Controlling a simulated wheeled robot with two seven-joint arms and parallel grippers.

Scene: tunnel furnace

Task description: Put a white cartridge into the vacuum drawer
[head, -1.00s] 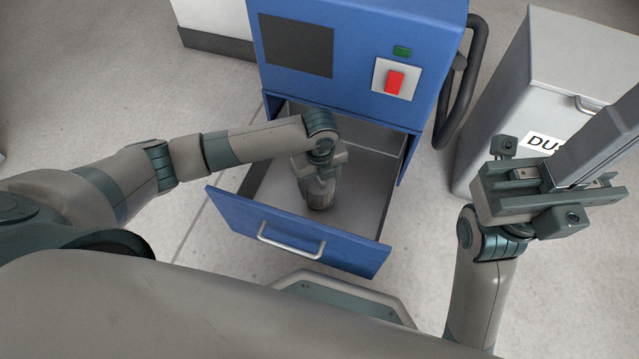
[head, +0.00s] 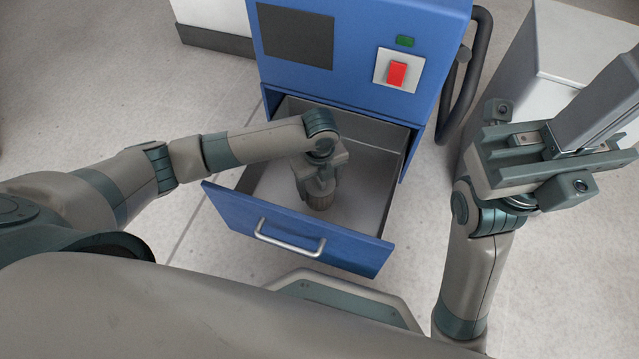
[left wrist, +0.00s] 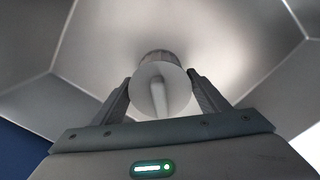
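The blue vacuum drawer (head: 225,207) is pulled out from the blue cabinet, with a grey metal inside. The cartridge (head: 321,197) stands in it, partly hidden under my left gripper (head: 312,190) in the head view. In the left wrist view, the cartridge's round white end (left wrist: 172,92) sits between both fingers of my left gripper (left wrist: 160,82). The fingers lie close against its sides and look shut on it.
The blue cabinet (head: 350,75) carries a dark panel, a green light and a red switch (head: 397,72). A dark curved handle (head: 478,70) is on its right side. A pale bin (head: 560,45) stands further right, partly behind my right gripper. Bare floor lies left of the drawer.

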